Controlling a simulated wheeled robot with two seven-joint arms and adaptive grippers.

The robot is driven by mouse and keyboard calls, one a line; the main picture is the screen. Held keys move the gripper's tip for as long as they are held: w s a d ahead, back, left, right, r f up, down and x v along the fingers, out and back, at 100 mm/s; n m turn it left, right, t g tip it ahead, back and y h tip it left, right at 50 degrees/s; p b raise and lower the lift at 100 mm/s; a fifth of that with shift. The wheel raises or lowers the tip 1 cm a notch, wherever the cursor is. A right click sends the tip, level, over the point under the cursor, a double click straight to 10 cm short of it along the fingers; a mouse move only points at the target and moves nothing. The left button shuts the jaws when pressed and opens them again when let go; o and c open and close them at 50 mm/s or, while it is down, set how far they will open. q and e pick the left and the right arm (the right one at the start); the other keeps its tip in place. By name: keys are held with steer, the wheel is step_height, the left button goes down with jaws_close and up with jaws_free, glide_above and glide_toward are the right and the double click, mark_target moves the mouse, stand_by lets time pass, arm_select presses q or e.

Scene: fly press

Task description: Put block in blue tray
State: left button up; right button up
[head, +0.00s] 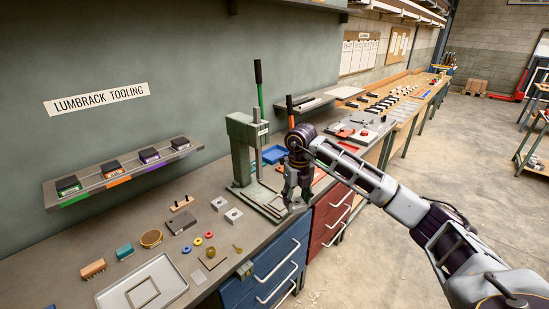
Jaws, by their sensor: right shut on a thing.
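My right gripper (290,198) points down at the front end of the base of the green fly press (242,150). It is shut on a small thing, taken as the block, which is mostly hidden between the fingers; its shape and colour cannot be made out. The blue tray (273,155) lies on the bench behind the gripper and to its left, just right of the press column, partly covered by my arm. My left gripper is not in view.
The press has a tall handle (259,85) with a green lower part. A shelf (125,168) holds dark boxes. Red drawers (330,205) are beneath the bench at right.

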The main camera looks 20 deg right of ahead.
steer(key=n, duration=0.4)
steer(key=shift+w+a, duration=0.15)
steer(key=shift+w, duration=0.1)
steer(key=n, duration=0.4)
steer(key=shift+w+a+r, duration=0.1)
steer(key=shift+w+a, duration=0.05)
steer(key=shift+w, duration=0.1)
steer(key=n, duration=0.3)
steer(key=shift+w+a, duration=0.2)
steer(key=shift+a, duration=0.05)
steer(key=n, duration=0.3)
steer(key=shift+w+a, duration=0.1)
steer(key=shift+a, duration=0.15)
steer(key=s+a+f+n, duration=0.4)
steer(key=f+n, duration=0.3)
steer(key=n, duration=0.4)
steer(key=s+a+f+n, duration=0.4)
steer(key=a+f+n, duration=0.2)
steer(key=n, duration=0.5)
steer(key=shift+f+n, duration=0.4)
steer(key=shift+f, duration=0.4)
